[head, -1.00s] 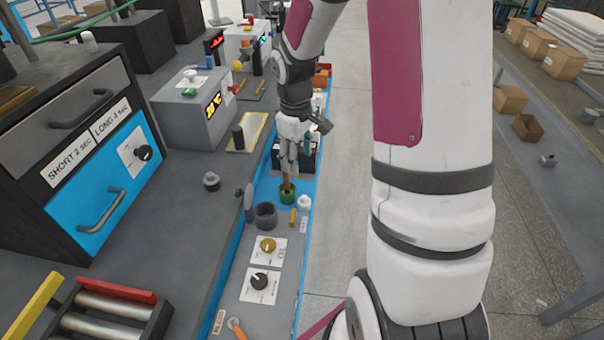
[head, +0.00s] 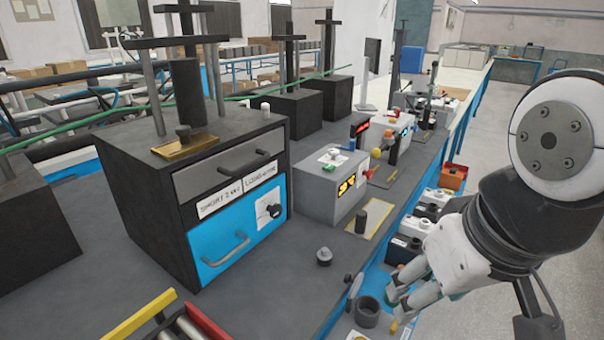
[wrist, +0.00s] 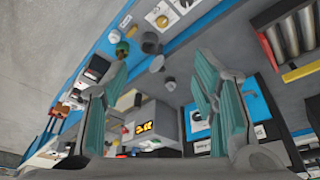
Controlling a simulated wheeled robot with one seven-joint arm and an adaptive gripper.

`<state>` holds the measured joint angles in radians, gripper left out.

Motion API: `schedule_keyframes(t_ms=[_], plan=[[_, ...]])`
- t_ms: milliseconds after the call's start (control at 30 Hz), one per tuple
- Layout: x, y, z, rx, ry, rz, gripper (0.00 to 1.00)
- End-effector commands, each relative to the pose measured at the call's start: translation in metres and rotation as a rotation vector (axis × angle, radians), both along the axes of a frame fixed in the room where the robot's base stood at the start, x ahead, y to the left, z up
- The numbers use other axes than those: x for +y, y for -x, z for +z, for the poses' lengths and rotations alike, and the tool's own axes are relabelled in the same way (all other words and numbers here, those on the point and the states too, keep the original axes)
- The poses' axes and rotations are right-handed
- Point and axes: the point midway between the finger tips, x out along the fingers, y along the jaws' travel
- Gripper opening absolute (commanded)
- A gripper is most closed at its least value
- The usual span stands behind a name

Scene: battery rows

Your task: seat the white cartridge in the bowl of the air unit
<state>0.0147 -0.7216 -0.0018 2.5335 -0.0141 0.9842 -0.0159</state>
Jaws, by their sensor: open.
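My gripper (head: 399,299) is open, with nothing between its teal-padded fingers in the wrist view (wrist: 160,72). It hangs over the blue-edged strip at the bench front. A dark grey round bowl (head: 367,311) stands open-topped just left of the fingers; it also shows in the wrist view (wrist: 149,37), ahead of the fingertips. A small white piece, apparently the cartridge (wrist: 115,36), stands near a green cup (wrist: 122,49) with something brown in it. In the head view my gripper hides the white piece.
A grey knobbed cap (head: 324,256) sits on the bench. The blue-drawer cabinet (head: 238,235) and a grey box with a lit display (head: 328,190) stand left of the strip. Several small units (head: 406,247) line the strip beyond. The aisle at right is clear.

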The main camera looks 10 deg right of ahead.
Motion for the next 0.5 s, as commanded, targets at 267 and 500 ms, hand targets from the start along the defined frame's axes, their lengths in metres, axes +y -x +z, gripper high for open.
schedule_keyframes(t_ms=[267,500], plan=[[-0.006,-0.017,-0.003,0.026,0.035,0.053,0.58],[-0.037,-0.081,-0.026,0.123,0.133,0.245,0.58]])
